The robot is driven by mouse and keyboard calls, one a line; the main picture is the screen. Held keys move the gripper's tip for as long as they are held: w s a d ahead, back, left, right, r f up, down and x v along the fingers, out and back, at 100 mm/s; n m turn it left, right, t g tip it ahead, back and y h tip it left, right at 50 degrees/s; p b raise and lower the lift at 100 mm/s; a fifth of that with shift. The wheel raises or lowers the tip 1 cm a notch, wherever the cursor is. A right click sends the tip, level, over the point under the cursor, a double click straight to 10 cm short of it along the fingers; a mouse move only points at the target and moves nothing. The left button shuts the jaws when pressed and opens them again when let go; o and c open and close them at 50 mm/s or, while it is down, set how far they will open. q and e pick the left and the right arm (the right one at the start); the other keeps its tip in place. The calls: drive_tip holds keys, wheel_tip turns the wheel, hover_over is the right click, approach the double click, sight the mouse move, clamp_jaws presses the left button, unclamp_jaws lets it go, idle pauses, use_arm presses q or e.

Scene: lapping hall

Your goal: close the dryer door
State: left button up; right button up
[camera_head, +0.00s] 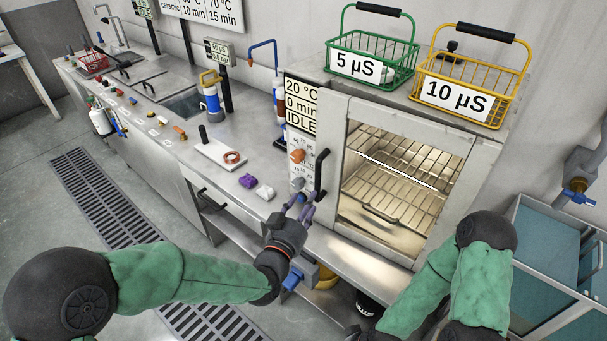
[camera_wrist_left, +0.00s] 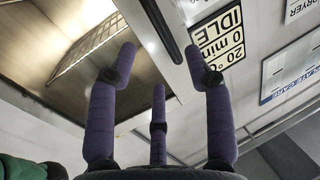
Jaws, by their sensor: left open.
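The dryer (camera_head: 300,105) stands on the right of the steel bench, its display reading IDLE. Its door (camera_head: 332,125) has a pale metal frame around a large window area, where the lit wire racks (camera_head: 400,165) show. I cannot tell how far the door stands from its frame. The black door handle (camera_head: 320,175) is upright at its left side; it also shows in the wrist view (camera_wrist_left: 160,28). My left gripper (camera_head: 299,205), with purple fingers, is open and empty, just below and left of the handle. My right arm reaches in at the lower right; its gripper is out of frame.
Green (camera_head: 372,55) and yellow (camera_head: 465,82) baskets stand on the dryer. Purple (camera_head: 247,181) and white (camera_head: 265,192) pieces lie on the bench edge left of the handle. A drain grate (camera_head: 105,200) runs along the floor. A teal-filled tank (camera_head: 545,250) stands at right.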

sight(318, 180)
use_arm(q)
drive_tip(key=b+x, duration=0.1)
drive_tip(key=x, duration=0.9)
drive_tip(key=shift+w+d+b, duration=0.2)
drive_tip(key=shift+b, duration=0.1)
clamp_jaws()
